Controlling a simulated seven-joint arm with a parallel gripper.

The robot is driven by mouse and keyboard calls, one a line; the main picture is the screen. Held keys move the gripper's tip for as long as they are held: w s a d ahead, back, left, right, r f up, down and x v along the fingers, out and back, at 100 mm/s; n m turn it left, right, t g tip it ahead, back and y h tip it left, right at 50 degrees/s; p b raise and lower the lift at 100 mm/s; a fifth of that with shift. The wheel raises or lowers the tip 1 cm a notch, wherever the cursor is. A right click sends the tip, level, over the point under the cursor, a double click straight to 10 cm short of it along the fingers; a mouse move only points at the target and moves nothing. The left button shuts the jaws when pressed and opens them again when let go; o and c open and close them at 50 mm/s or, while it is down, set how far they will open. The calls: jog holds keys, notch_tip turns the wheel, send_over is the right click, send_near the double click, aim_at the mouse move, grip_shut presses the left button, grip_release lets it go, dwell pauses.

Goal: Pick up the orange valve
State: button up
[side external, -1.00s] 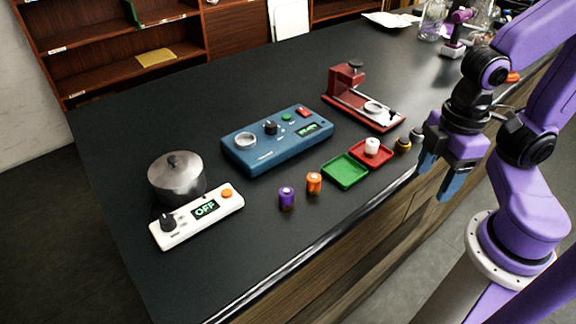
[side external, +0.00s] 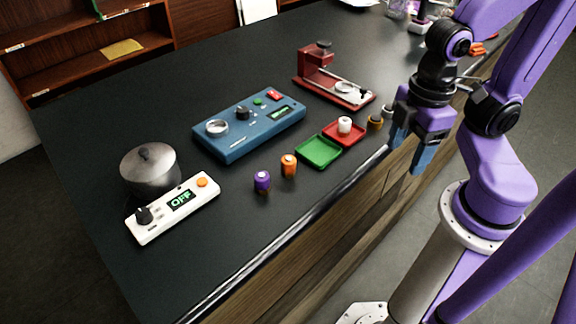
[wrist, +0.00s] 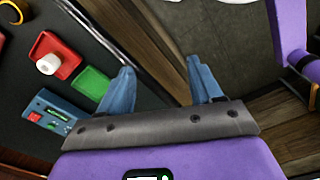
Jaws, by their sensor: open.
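The orange valve (side external: 289,165) stands upright on the dark table, just left of the green tray and right of a purple valve (side external: 262,182). It does not show in the wrist view. My gripper (side external: 408,158) hangs beyond the table's front edge, to the right of the orange valve and well apart from it. Its blue fingers are spread with nothing between them. In the wrist view my gripper (wrist: 160,85) is open above the edge and floor.
A green tray (side external: 319,151) and a red tray (side external: 356,139) holding a white valve (side external: 345,125) lie between the orange valve and my gripper. A blue console (side external: 250,126), a red machine (side external: 334,84), a pot (side external: 151,169) and a white control box (side external: 174,208) stand around.

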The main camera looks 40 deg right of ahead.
jog(key=w+a+r+n, duration=0.2)
jog(key=w+a+r, duration=0.25)
jog(key=w, duration=0.55)
jog(key=w+a+r+n, duration=0.3)
jog(key=w+a, duration=0.2)
jog(key=w, duration=0.5)
send_over(289, 159)
jog(key=f, duration=1.1)
jog(key=shift+s+a+f, duration=0.1)
jog(key=shift+s+f, duration=0.15)
jog(key=shift+f, duration=0.1)
jog(key=shift+w+f, duration=0.15)
jog(key=shift+f, duration=1.25)
jog(key=shift+w+f, duration=0.1)
jog(key=shift+f, duration=1.3)
grip_shut()
